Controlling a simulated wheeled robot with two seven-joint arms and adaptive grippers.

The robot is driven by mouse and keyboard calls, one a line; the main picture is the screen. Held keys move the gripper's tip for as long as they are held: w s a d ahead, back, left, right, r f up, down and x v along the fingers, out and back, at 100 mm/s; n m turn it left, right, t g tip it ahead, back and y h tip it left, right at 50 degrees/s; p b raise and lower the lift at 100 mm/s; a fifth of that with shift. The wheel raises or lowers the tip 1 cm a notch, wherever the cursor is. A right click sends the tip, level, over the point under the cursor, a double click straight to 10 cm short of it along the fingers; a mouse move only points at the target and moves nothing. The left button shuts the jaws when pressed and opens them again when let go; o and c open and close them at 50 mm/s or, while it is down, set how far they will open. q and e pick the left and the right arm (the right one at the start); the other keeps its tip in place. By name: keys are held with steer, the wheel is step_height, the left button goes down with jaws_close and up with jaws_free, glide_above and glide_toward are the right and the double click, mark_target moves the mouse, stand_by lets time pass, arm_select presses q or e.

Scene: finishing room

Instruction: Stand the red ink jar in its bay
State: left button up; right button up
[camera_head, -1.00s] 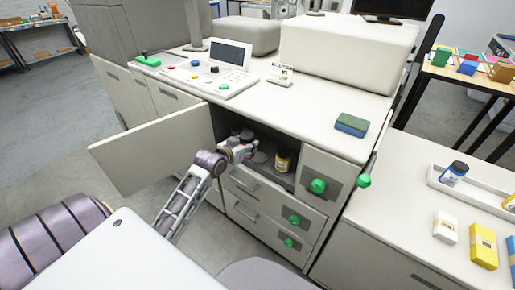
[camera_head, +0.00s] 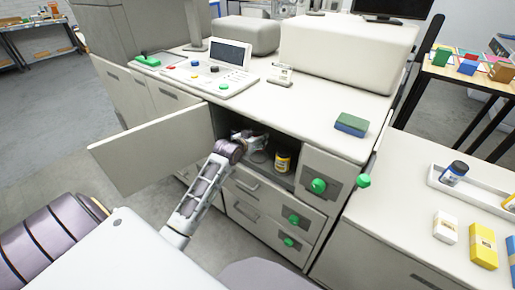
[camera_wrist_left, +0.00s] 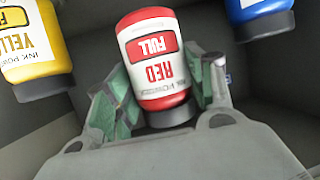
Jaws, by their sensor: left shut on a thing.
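The red ink jar (camera_wrist_left: 150,55) is between the green-padded fingers of my left gripper (camera_wrist_left: 163,92) in the left wrist view. Its white label reads RED and FULL, upside down in that picture, and its dark cap points toward the palm. In the head view my left gripper (camera_head: 259,150) reaches inside the open cabinet compartment, left of the yellow jar (camera_head: 283,160). The red jar cannot be made out there, and whether its base touches the compartment floor is hidden. My right gripper is out of view.
In the wrist view the yellow jar (camera_wrist_left: 35,50) stands at left and a blue jar (camera_wrist_left: 264,18) at upper right, both close to the red one. The open cabinet door (camera_head: 155,152) is left of my arm. A drawer front with a green knob (camera_head: 318,186) borders the compartment on the right.

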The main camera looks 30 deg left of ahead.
arm_select(q)
steer(key=shift+f, duration=2.35)
steer(key=shift+w+f, duration=0.15)
steer(key=shift+f, duration=0.3)
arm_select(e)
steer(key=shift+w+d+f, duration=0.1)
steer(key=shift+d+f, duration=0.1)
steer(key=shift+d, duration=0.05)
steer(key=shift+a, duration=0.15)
arm_select(q)
steer(key=shift+f, duration=0.1)
steer(key=o, duration=1.3)
steer(key=shift+c, duration=0.2)
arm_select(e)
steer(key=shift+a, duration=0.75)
